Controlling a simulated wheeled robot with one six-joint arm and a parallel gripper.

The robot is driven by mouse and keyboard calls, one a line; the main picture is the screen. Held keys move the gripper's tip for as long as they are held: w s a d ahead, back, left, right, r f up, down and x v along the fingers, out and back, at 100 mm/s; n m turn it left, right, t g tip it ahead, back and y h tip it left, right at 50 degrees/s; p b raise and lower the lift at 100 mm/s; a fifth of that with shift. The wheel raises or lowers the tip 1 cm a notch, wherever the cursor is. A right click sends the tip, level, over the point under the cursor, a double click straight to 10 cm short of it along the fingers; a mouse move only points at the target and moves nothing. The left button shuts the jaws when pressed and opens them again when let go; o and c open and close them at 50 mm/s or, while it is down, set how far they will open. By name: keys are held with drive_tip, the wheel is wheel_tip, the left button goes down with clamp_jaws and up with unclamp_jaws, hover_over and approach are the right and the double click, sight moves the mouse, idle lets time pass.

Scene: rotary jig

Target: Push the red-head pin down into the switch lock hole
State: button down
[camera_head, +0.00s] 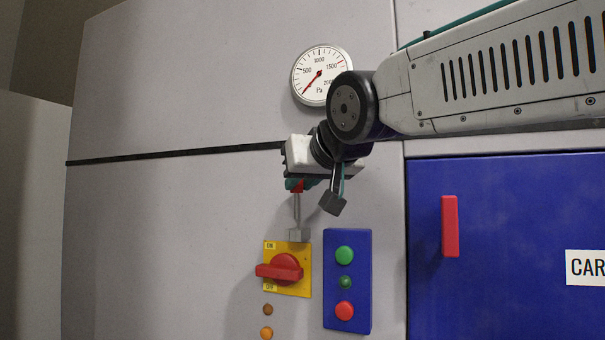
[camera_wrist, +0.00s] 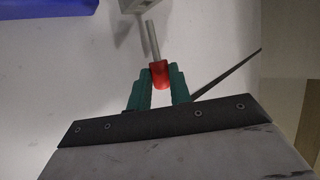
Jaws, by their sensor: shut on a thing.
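My gripper (camera_wrist: 160,84) is shut on the red-head pin (camera_wrist: 160,72), with its teal fingers on either side of the red head. In the head view the pin's grey shaft (camera_head: 297,211) points down from my gripper (camera_head: 296,185). The shaft's lower end meets or overlaps the small grey lock block (camera_head: 299,235); I cannot tell whether the tip is in its hole. The wrist view shows part of a grey block (camera_wrist: 142,4) near the shaft's tip. The yellow switch plate (camera_head: 302,285) with its red rotary handle (camera_head: 284,268) is just below the block.
A blue button box (camera_head: 347,300) with green and red buttons is right of the switch. A round gauge (camera_head: 320,76) is above. A blue door (camera_head: 500,200) with a red handle (camera_head: 450,226) is at right. The grey panel left of the pin is clear.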

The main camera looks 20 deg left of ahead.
drive_tip(key=shift+f, duration=2.5)
drive_tip(key=shift+f, duration=0.1)
drive_tip(key=c, duration=1.2)
unclamp_jaws()
approach(297, 214)
drive_tip(key=shift+d, duration=0.1)
